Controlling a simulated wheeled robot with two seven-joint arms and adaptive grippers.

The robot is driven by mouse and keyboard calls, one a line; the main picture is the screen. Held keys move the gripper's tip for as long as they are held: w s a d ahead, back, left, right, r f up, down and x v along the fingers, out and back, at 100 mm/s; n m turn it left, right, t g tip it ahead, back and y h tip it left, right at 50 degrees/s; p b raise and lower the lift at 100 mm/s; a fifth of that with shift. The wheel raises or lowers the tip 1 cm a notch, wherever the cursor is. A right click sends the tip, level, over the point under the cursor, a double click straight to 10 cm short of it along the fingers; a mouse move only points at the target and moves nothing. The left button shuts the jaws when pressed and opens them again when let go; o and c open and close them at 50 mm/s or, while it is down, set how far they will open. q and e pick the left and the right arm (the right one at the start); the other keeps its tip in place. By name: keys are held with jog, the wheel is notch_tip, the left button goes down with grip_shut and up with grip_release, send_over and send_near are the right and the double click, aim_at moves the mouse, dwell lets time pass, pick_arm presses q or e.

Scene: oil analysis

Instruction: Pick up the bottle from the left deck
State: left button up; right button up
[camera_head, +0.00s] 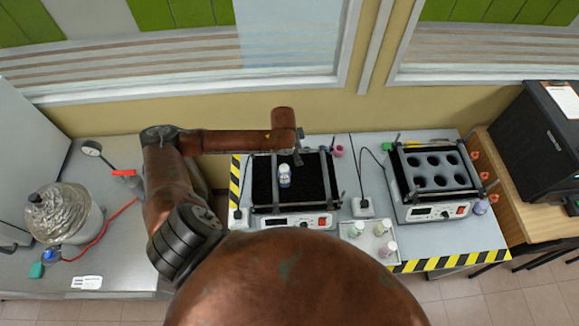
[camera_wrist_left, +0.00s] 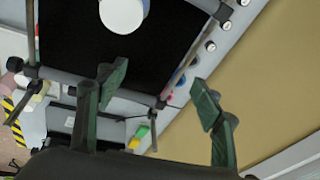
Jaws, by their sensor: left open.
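A small white bottle with a blue-marked label (camera_head: 285,176) stands upright on the black platform of the left deck (camera_head: 262,190). Its round white cap shows at the top edge of the left wrist view (camera_wrist_left: 122,14). My left gripper (camera_head: 298,157) hangs from the arm near the far side of the bottle, just above the deck. My right gripper is not in view.
Metal posts and side rails (camera_head: 336,176) frame the left deck. A white tray (camera_head: 352,237) with several small bottles sits in front right of it. A deck with round holes (camera_head: 436,172) stands farther right. A foil-covered vessel (camera_head: 65,212) is at left.

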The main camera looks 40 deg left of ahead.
aim_at(285, 169)
pick_arm(q)
jog(key=s+g, duration=0.1)
jog(key=s, duration=0.1)
jog(key=s+f+m+g, duration=0.1)
jog(key=s, duration=0.2)
jog(key=s+m+g, duration=0.1)
jog(key=s, duration=0.1)
jog(key=shift+s+d+f+p, duration=0.2)
jog(key=shift+s+d+p, duration=0.15)
jog(key=shift+s+d, duration=0.05)
jog(key=f, duration=0.2)
jog(key=f+p, duration=0.1)
jog(key=f, duration=0.4)
jog(key=shift+a+f+p, duration=0.3)
jog(key=shift+a+p, duration=0.05)
jog(key=c, duration=1.3)
jog(key=shift+c, duration=0.5)
jog(key=shift+r, duration=0.1)
